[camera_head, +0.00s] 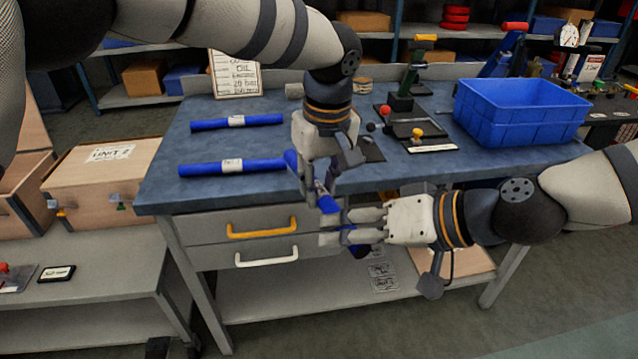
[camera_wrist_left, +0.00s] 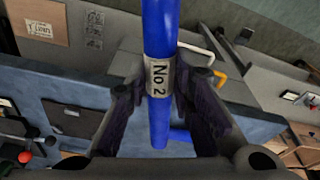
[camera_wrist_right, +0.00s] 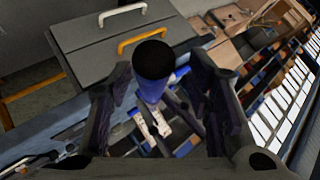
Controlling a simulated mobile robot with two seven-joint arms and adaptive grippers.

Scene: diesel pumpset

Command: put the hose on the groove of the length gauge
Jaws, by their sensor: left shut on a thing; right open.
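My left gripper (camera_head: 326,190) is shut on a blue hose (camera_head: 328,204), in front of the bench's front edge. In the left wrist view the hose (camera_wrist_left: 158,115) passes between the fingers, with a "No 2" label at the grip. My right gripper (camera_head: 345,226) is open just below, at the hose's lower part. In the right wrist view the hose's dark round end (camera_wrist_right: 153,60) points toward the camera between the spread fingers. The black fixtures (camera_head: 412,129) with red and yellow knobs lie on the bench; I cannot tell which is the length gauge, and its groove is not discernible.
Two more labelled blue hoses (camera_head: 237,122) (camera_head: 232,167) lie on the bench (camera_head: 160,190) at left. Drawers with yellow (camera_head: 262,231) and white handles are beneath the bench top.

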